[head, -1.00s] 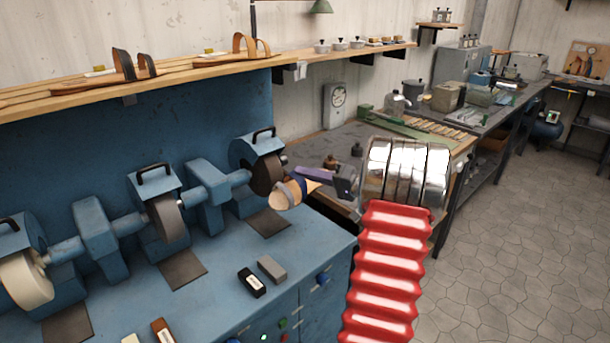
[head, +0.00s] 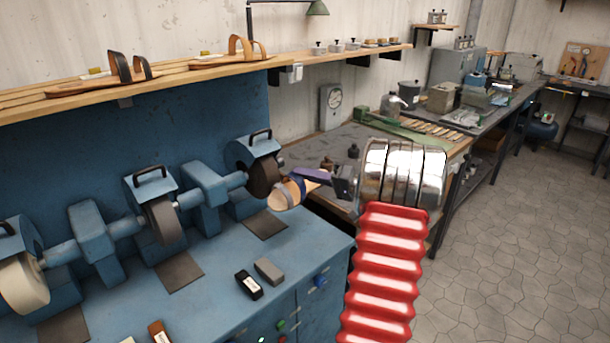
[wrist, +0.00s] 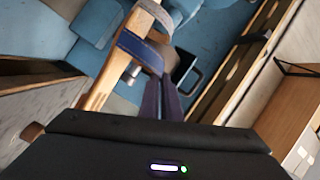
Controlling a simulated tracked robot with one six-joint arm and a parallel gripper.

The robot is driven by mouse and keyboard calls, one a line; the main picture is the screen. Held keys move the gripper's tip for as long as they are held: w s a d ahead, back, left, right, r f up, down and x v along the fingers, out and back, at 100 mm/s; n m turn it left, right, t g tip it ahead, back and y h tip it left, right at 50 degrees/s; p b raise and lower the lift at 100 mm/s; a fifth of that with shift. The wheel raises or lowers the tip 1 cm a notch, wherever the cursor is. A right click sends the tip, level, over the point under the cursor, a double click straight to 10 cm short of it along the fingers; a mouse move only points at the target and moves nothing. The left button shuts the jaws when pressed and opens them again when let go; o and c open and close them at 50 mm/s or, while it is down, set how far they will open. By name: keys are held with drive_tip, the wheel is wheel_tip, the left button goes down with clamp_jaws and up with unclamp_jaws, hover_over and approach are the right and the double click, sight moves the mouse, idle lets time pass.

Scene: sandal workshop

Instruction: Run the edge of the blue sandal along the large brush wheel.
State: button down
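The blue sandal (head: 284,196) has a tan sole and a blue strap. My gripper (head: 303,178) has purple fingers and is shut on it, holding it in the air at the right-hand machine. The dark brown brush wheel (head: 263,176) is just left of the sandal. The sandal overlaps the wheel's right edge in the head view, and I cannot tell if they touch. In the wrist view my gripper (wrist: 160,84) meets the sandal at its blue strap (wrist: 139,50), with the tan sole running down to the left. The fingers hide part of the sandal.
A grey wheel (head: 163,222) and a cream wheel (head: 25,283) stand further left on the blue bench (head: 215,280). A shelf (head: 190,74) with sandals runs above. Floor at right is clear.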

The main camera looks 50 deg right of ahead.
drive_tip(key=shift+s+d+r, duration=0.1)
drive_tip(key=shift+d, duration=1.55)
idle(1.4)
drive_tip(key=shift+d+r, duration=0.1)
drive_tip(key=shift+d, duration=0.75)
idle(1.4)
drive_tip(key=shift+w+r, duration=0.1)
drive_tip(key=shift+w, duration=0.15)
idle(2.4)
